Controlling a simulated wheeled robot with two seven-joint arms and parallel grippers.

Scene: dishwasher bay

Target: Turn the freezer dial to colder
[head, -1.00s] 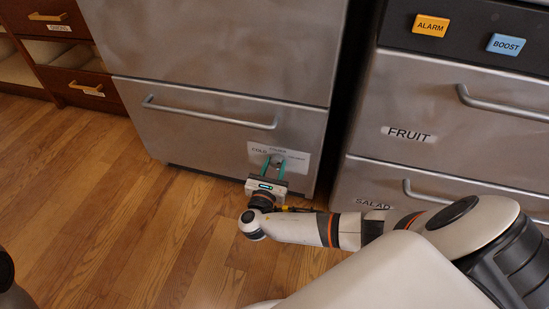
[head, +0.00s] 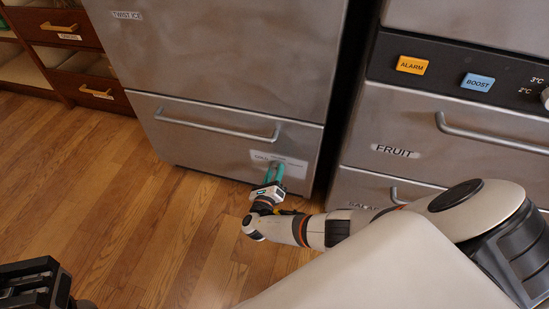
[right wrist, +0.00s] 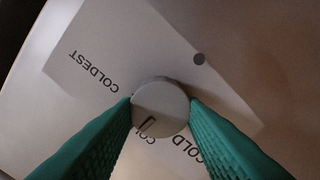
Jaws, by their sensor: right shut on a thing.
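The freezer dial (right wrist: 160,107) is a small round pale knob on a white label plate (right wrist: 98,45). In the right wrist view the teal fingers of my right gripper (right wrist: 160,112) are shut on its two sides. A dark mark on the knob's face points down and slightly left in that view. The word COLDEST is at upper left and COLD below right. In the head view the label plate (head: 292,168) is low on the front of the steel freezer (head: 225,125), and my right gripper (head: 275,174) reaches it, tilted. The fingers hide the dial there.
A bar handle (head: 215,129) crosses the drawer above the label. A steel unit with a FRUIT drawer (head: 400,175), an ALARM button (head: 411,65) and a BOOST button (head: 477,83) stands at right. Wooden drawers (head: 80,35) stand at left. The floor before the freezer is clear.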

